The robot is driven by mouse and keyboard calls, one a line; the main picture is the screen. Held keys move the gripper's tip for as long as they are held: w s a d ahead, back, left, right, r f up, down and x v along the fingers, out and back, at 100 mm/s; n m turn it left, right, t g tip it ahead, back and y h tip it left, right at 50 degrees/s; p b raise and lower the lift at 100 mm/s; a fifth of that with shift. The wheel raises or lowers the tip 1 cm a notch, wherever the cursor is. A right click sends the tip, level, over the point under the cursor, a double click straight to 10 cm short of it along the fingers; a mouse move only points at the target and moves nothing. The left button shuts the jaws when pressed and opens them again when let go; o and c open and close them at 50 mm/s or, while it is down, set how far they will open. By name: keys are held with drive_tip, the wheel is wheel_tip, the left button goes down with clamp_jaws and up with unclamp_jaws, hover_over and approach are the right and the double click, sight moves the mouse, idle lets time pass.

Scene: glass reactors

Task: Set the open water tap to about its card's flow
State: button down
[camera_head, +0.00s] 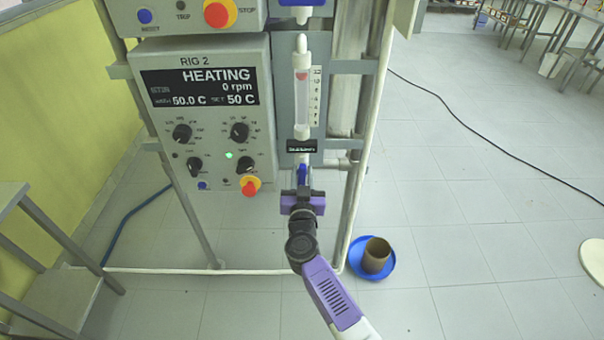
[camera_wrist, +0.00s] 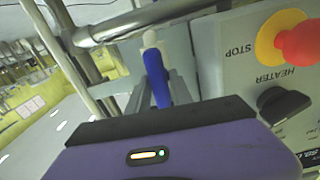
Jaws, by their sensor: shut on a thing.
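The tap's blue lever (camera_head: 303,171) is below the flow tube on the rig's panel. My gripper (camera_head: 303,184) reaches up to it from below and is shut on it. In the wrist view the blue lever (camera_wrist: 155,78) stands between my grey fingers (camera_wrist: 156,98), with a pale tip beyond. The clear flow tube (camera_head: 302,100) is upright with a scale beside it. A red float (camera_head: 302,76) sits near the top of that scale. A small black card (camera_head: 301,146) is under the tube; its text is too small to read.
The RIG 2 control box (camera_head: 205,115), left of the tube, reads HEATING, 0 rpm. Its red heater stop button (camera_head: 250,187) is close to my gripper's left. A frame post (camera_head: 368,140) is at right. A brown pot (camera_head: 376,256) stands in a blue dish on the floor.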

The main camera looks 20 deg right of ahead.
drive_tip(key=shift+s+d+m+p, duration=0.15)
drive_tip(key=shift+m+p, duration=0.5)
drive_tip(key=shift+m, duration=2.05)
drive_tip(key=shift+f, duration=0.1)
drive_tip(key=c, duration=1.3)
unclamp_jaws()
drive_tip(key=shift+p+v, duration=1.15)
drive_tip(key=shift+v, duration=2.7)
drive_tip(key=shift+m, duration=0.3)
